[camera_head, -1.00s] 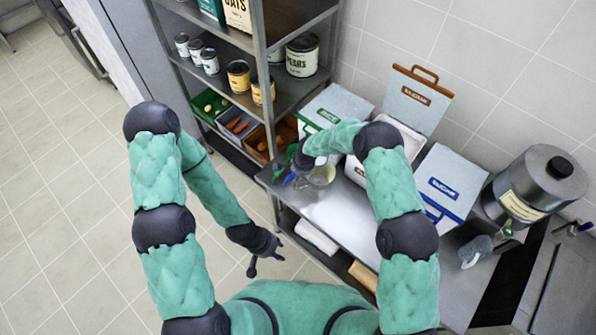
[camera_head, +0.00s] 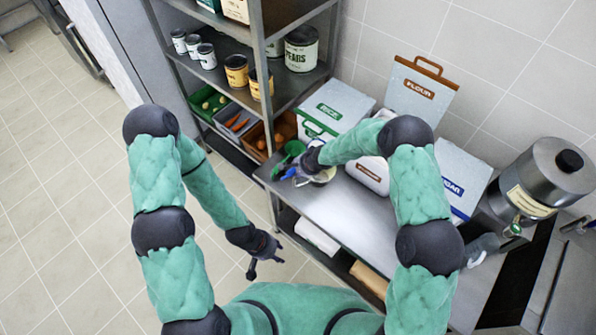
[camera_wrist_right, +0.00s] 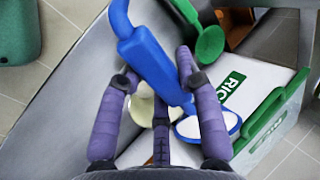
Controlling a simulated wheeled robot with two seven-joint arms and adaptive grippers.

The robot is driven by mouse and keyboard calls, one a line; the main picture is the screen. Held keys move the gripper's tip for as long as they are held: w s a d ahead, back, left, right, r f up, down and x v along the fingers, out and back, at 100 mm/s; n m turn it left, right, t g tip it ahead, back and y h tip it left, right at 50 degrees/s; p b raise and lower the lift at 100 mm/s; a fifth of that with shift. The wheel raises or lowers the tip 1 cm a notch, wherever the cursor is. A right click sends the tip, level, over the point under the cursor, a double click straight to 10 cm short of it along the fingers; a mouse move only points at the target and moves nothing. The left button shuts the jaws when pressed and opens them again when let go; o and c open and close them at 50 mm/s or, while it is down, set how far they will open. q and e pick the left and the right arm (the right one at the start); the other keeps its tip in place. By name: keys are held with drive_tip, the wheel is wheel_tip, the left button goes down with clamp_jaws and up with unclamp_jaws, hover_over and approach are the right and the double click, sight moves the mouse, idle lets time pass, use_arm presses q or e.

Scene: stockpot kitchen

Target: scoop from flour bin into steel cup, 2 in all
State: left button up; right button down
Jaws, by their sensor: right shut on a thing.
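My right gripper (camera_wrist_right: 157,82) is shut on a blue scoop (camera_wrist_right: 150,58). The scoop's bowl holds white contents, seen in the right wrist view. A pale, rounded vessel (camera_wrist_right: 143,108), likely the cup, sits partly hidden behind my fingers; its pale edge also shows beside the gripper (camera_head: 303,168) in the head view. I cannot tell what is in it. The flour bin (camera_head: 364,176) stands with its brown-labelled lid (camera_head: 420,88) raised; my right forearm hides its opening. My left gripper (camera_head: 263,255) hangs empty in front of the counter, fingers apart.
A closed rice bin (camera_head: 335,105) with green trim stands left of the flour bin, and a blue-labelled bin (camera_head: 462,170) right. A green scoop (camera_wrist_right: 208,45) lies near the rice bin. A shelf rack (camera_head: 262,60) stands left; a steel urn (camera_head: 548,170) right. The counter's front is clear.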

drive_tip(key=shift+s+d+t+y+b, duration=0.2)
drive_tip(key=shift+t+y+b, duration=0.6)
drive_tip(key=shift+b, duration=2.95)
drive_tip(key=shift+s+d+t+y+b, duration=0.15)
drive_tip(key=shift+t+y+b, duration=0.65)
drive_tip(key=shift+b, duration=2.9)
drive_tip(key=t+y+b, duration=0.1)
drive_tip(key=y+b, duration=0.1)
drive_tip(key=b, duration=0.3)
drive_tip(key=s+d+t+y+b, duration=0.1)
drive_tip(key=t+y+b, duration=0.1)
drive_tip(key=b, duration=0.3)
drive_tip(key=d+f+t+y+b, duration=0.1)
drive_tip(key=t+y+b, duration=0.1)
drive_tip(key=b, duration=0.3)
drive_tip(key=shift+s, duration=0.35)
